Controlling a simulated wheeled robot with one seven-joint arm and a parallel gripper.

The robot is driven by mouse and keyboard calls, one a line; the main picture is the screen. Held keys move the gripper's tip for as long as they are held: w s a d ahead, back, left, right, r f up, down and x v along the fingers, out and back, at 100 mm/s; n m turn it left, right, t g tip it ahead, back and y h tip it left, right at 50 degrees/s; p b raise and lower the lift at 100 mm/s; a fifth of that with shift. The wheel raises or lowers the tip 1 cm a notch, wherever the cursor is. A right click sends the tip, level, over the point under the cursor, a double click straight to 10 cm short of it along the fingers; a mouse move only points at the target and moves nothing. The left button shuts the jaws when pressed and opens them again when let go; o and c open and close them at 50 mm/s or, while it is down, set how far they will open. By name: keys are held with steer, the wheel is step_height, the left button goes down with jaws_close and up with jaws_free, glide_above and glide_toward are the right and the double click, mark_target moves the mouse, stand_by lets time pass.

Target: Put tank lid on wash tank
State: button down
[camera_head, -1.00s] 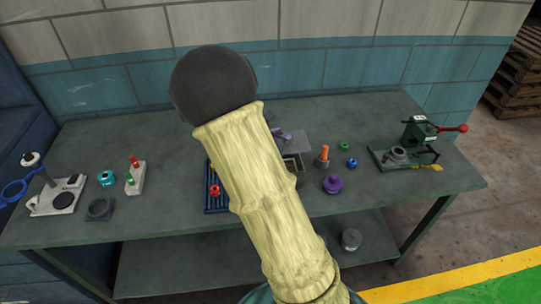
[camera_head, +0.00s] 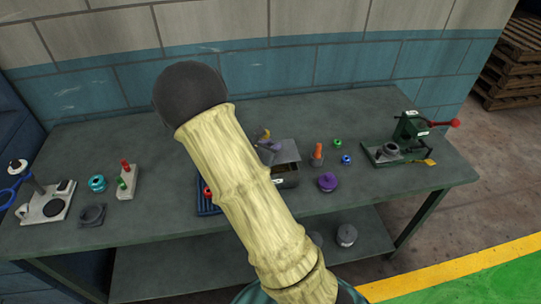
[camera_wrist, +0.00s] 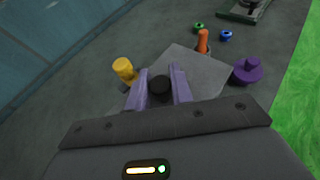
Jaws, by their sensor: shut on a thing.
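The tank lid is a flat grey plate (camera_wrist: 205,72) with a black knob (camera_wrist: 160,90). My gripper (camera_wrist: 159,86) has its purple fingers shut on that knob in the wrist view. In the head view the lid (camera_head: 287,152) is held over the back part of the wash tank, and my gripper (camera_head: 268,146) shows partly behind my arm. The wash tank (camera_head: 288,181) is a grey box with a white label on its front. A dark strip of its opening shows below the lid's front edge. I cannot tell whether lid and tank touch.
A yellow cylinder (camera_wrist: 124,70) stands close left of my fingers. An orange-handled piece (camera_head: 318,152), a purple knobbed part (camera_head: 327,182), green (camera_head: 336,142) and blue rings (camera_head: 346,159) lie to the right. A green press (camera_head: 408,140) stands farther right. A blue rack (camera_head: 205,207) is left.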

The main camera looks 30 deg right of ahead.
steer(key=shift+f, duration=2.1)
steer(key=shift+f, duration=0.2)
steer(key=c, duration=1.2)
jaws_free()
steer(key=shift+c, duration=0.2)
steer(key=shift+r, duration=0.1)
steer(key=shift+r, duration=0.15)
steer(key=v, duration=1.2)
steer(key=shift+b, duration=0.45)
